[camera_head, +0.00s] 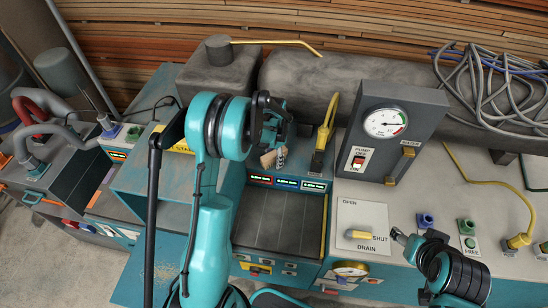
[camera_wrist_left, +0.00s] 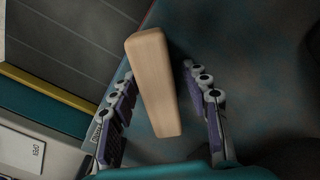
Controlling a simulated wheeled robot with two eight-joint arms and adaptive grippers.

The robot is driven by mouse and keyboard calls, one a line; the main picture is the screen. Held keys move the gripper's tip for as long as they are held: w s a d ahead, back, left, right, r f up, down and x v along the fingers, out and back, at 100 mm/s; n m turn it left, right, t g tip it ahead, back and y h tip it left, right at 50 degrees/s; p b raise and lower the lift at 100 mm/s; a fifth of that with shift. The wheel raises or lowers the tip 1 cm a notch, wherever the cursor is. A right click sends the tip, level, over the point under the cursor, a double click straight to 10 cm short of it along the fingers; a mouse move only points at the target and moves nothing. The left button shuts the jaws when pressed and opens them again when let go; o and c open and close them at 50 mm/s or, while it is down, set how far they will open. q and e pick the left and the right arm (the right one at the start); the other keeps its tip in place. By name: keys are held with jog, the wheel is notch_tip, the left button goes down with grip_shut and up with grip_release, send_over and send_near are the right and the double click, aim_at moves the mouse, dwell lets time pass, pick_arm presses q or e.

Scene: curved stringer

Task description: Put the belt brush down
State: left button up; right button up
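The belt brush shows in the head view (camera_head: 268,159) as a pale wooden block with darker bristles at its right side. It is tilted, at the fingertips of my left gripper (camera_head: 273,138), above the small display box and the far end of the dark belt (camera_head: 275,222). In the left wrist view, the brush's wooden back (camera_wrist_left: 153,82) lies lengthwise between the two purple-padded fingers of my left gripper (camera_wrist_left: 160,76).
A gauge box (camera_head: 391,130) with a pump switch stands to the right of the belt. A drain plate (camera_head: 362,229) with a yellow handle is near my right gripper. Tangled cables (camera_head: 490,90) lie at the back right.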

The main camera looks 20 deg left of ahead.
aim_at(274, 153)
pick_arm(q)
jog(key=shift+r, duration=0.1)
jog(key=shift+r+p, duration=0.2)
jog(key=shift+p, duration=0.1)
notch_tip(274, 153, up, 12)
jog(key=shift+f+p, duration=0.25)
jog(key=shift+p, duration=0.5)
jog(key=s+d+r+n+t, duration=0.2)
jog(key=s+d+r, duration=0.1)
jog(key=s+r, duration=0.3)
jog(key=s+d+r+n+t, duration=0.2)
jog(key=s+d, duration=0.1)
jog(key=s, duration=0.5)
jog(key=s+d+r+n+t, duration=0.2)
jog(key=s+d+t, duration=0.1)
jog(key=s, duration=0.5)
jog(key=shift+s+d, duration=0.2)
jog(key=shift+d, duration=0.3)
